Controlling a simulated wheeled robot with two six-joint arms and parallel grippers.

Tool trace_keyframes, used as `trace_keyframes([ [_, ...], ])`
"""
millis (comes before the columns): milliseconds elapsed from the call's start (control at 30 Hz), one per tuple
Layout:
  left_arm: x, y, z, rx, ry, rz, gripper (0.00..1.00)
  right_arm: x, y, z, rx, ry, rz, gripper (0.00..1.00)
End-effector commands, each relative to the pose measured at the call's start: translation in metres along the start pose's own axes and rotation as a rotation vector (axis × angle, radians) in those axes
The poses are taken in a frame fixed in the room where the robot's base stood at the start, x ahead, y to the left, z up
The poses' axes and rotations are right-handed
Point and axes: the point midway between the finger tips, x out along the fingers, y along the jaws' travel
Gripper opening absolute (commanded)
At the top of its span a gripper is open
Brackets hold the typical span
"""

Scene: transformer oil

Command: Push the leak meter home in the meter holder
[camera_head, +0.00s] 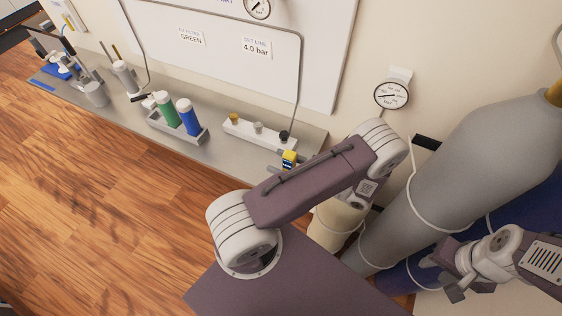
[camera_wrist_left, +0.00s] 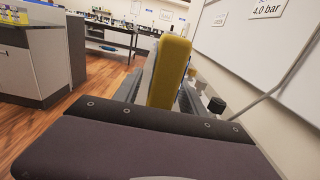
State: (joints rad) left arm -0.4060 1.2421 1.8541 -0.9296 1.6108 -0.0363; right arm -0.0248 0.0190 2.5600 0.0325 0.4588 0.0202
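The leak meter, as far as I can tell, is the yellow block with a dark face (camera_head: 289,158) near the right end of the bench. In the left wrist view its yellow body (camera_wrist_left: 169,72) stands upright between grey finger parts. My left gripper (camera_head: 287,164) appears shut on it, mostly hidden behind my own arm link in the head view. I cannot make out the meter holder, nor whether the meter touches it. My right gripper (camera_head: 443,279) is at the lower right, away from the bench, with its fingers apart and empty.
A white block with several knobs (camera_head: 245,128) sits on the grey bench (camera_head: 215,148) just left of the meter. A tray with green (camera_head: 167,110) and blue (camera_head: 188,117) cylinders is further left. A large grey gas cylinder (camera_head: 465,165) and a wall gauge (camera_head: 391,95) are at the right.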

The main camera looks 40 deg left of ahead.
Motion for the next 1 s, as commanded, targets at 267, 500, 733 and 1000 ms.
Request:
trace_keyframes([
  [267,0.000,0.000,0.000,0.000,0.001,0.000,0.51,0.000,0.000,0.000,0.000,0.000,0.000,0.36],
  [500,-0.038,-0.001,-0.006,-0.005,0.004,-0.005,0.51,0.020,0.000,0.002,0.000,0.000,0.000,0.36],
  [733,-0.082,-0.001,-0.004,-0.002,0.002,-0.003,0.51,0.035,0.001,0.004,0.000,0.000,0.000,0.36],
  [1000,-0.091,0.000,0.000,0.000,0.000,0.001,0.51,0.035,0.001,0.004,0.000,0.000,0.000,0.36],
])
